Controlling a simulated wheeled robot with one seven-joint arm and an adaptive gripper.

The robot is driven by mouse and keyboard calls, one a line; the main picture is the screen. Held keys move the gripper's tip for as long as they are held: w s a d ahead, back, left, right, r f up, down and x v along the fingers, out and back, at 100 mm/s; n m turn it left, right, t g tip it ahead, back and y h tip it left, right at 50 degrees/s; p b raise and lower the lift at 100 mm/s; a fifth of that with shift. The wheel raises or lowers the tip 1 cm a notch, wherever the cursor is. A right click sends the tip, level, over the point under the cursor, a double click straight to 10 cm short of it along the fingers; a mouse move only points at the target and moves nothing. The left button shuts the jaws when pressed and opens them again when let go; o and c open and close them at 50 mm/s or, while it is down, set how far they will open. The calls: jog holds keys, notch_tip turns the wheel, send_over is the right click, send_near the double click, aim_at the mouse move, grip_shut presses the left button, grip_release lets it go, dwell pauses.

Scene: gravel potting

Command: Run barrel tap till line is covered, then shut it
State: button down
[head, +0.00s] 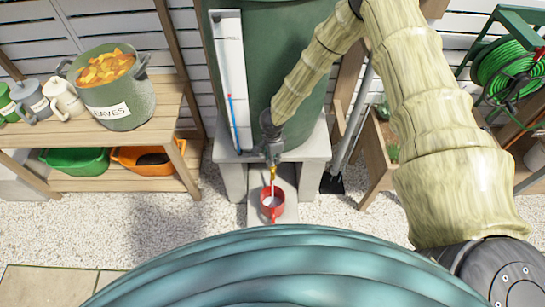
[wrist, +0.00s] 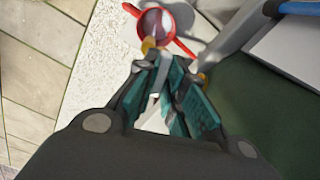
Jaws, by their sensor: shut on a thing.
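The green barrel (head: 285,70) stands on a grey block stand. Its brass tap (head: 272,171) sticks out low at the front; part of the tap also shows in the wrist view (wrist: 149,45). A red watering jug (head: 272,213) stands upright below the tap, and its open top shows in the wrist view (wrist: 141,33). My gripper (head: 271,153) is at the tap, and its teal-padded fingers (wrist: 165,62) are shut on the tap's handle, which they mostly hide.
A white gauge board (head: 229,60) with a blue marker is beside the barrel. A wooden bench (head: 160,105) at left holds a leaf-filled pot (head: 125,108) and several small cans. A green hose reel (head: 505,70) is at right. Pale gravel (head: 130,225) lies open at front left.

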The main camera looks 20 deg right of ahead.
jog(key=n, duration=0.4)
jog(key=shift+p, duration=0.35)
jog(key=shift+n, duration=1.9)
jog(key=shift+w, duration=0.1)
jog(key=c, duration=1.5)
grip_release()
jog(key=shift+r, duration=0.1)
notch_tip(320, 180, up, 12)
